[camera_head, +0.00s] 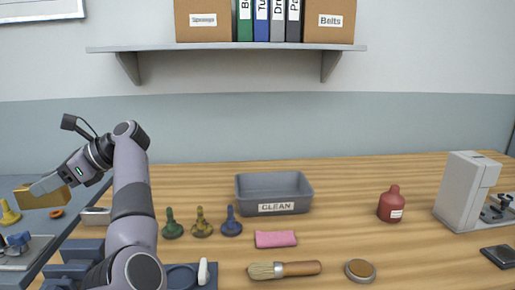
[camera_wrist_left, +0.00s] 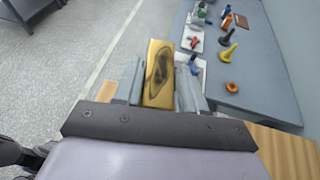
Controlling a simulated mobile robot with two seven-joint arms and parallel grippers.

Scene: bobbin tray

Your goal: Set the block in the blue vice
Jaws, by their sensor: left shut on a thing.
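My left gripper (camera_head: 42,190) is shut on a brass-coloured block (camera_head: 40,198) and holds it up at the far left. In the left wrist view the block (camera_wrist_left: 159,70) sits between the two grey fingers of the gripper (camera_wrist_left: 160,88), with a dark patch on its face. The blue vice (camera_head: 18,241) stands on a pale plate on the side table, lower left, apart from the block. In the left wrist view a bit of blue (camera_wrist_left: 194,69) shows beside the right finger, mostly hidden by it. My right gripper is not in view.
The blue-grey side table (camera_wrist_left: 260,65) holds a yellow bobbin (camera_wrist_left: 228,52), an orange ring (camera_wrist_left: 232,87) and a red item on a white plate (camera_wrist_left: 190,39). On the wooden bench are several bobbins, a grey CLEAN bin (camera_head: 274,192), a pink sponge (camera_head: 275,239) and a brush (camera_head: 284,269).

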